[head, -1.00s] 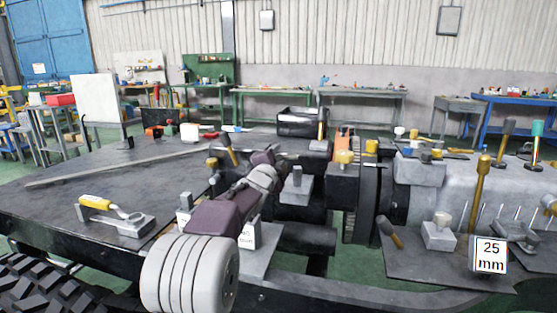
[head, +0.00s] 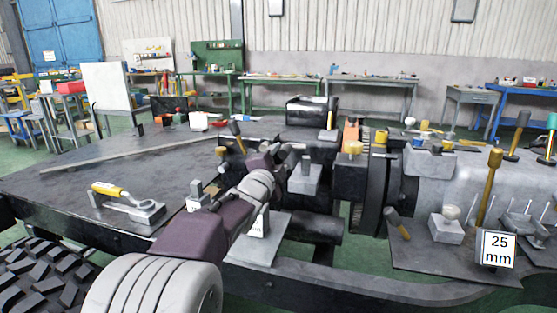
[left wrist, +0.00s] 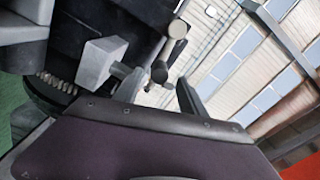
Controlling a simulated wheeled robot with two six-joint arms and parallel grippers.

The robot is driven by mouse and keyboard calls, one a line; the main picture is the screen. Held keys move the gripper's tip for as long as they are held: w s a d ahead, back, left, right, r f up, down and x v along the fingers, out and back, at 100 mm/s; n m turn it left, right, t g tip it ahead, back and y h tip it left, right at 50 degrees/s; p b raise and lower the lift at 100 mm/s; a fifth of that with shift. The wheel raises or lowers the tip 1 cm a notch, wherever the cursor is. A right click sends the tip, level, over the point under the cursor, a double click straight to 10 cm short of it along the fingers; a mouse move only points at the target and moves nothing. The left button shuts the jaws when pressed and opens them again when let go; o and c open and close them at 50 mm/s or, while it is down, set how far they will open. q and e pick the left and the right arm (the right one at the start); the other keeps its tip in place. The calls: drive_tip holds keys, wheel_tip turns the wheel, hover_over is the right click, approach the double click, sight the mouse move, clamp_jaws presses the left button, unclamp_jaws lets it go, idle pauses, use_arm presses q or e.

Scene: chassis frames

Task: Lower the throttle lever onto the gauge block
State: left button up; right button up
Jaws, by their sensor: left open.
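Several levers are in view, and I cannot tell for sure which is the throttle lever. A yellow lever with a dark knob (head: 237,134) stands just left of my left gripper (head: 283,152) in the head view. A second, pale marked block (head: 259,223) is partly hidden by my left arm. My left gripper is open over the chassis. In the left wrist view, a lever with a cylindrical end (left wrist: 174,42) appears around its fingers (left wrist: 160,90); contact is unclear.
A grey block with a short post (head: 304,178) stands right of my left gripper. A yellow-handled tool (head: 120,197) rests on a stand at the left. A black box (head: 311,113) stands behind. The dark deck is mostly clear at left.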

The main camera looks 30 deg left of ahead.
use_arm(q)
drive_tip(key=c, duration=0.7)
drive_tip(key=shift+n, duration=0.8)
clamp_jaws()
drive_tip(key=s+d+r+n+g+p, duration=0.1)
drive_tip(key=s+r+n+p, duration=0.35)
drive_tip(key=p, duration=0.85)
drive_tip(key=s+d+r+n+g+p, duration=0.1)
drive_tip(key=r+n+g+p, duration=0.1)
drive_tip(key=r+n+p, duration=0.8)
drive_tip(key=w+a+f+m+p, duration=0.1)
drive_tip(key=w+a+f+m, duration=0.1)
drive_tip(key=w+f, duration=0.7)
drive_tip(key=shift+a+f+h, duration=0.15)
drive_tip(key=shift+f+h, duration=0.25)
drive_tip(key=shift+f, duration=0.6)
